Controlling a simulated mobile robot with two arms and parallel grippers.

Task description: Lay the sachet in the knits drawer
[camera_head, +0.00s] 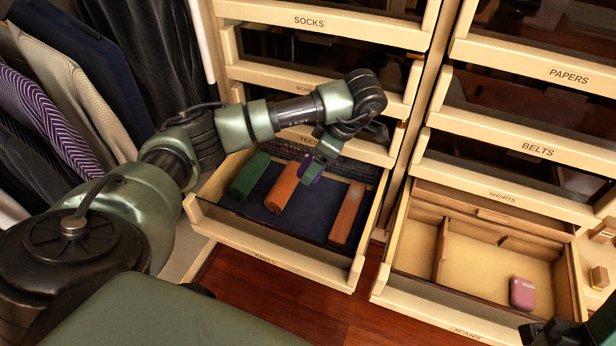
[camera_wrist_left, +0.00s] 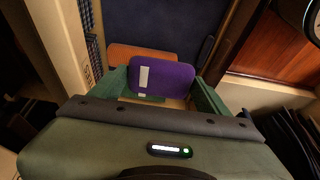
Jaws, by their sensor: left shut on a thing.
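My left gripper (camera_head: 312,167) is shut on a purple sachet (camera_head: 308,172). In the left wrist view the sachet (camera_wrist_left: 170,80), with a pale label, sits between the two green fingers (camera_wrist_left: 162,90). They are over the open lower-left drawer (camera_head: 262,246), toward its back middle; its front label is too small to read surely. The drawer has a dark blue liner (camera_head: 312,214). In it are a green roll (camera_head: 249,176), an orange roll (camera_head: 281,190) and a brown-orange strip (camera_head: 347,213). Part of my right arm or gripper (camera_head: 565,332) shows at the bottom right, its jaws unclear.
To the right, another open drawer (camera_head: 425,295) has wooden dividers and a pink item (camera_head: 522,293). Closed-looking drawers labelled SOCKS (camera_head: 309,22), BELTS (camera_head: 538,149) and PAPERS (camera_head: 568,75) are above. Clothes (camera_head: 75,95) hang at the left. The floor (camera_head: 300,300) is red wood.

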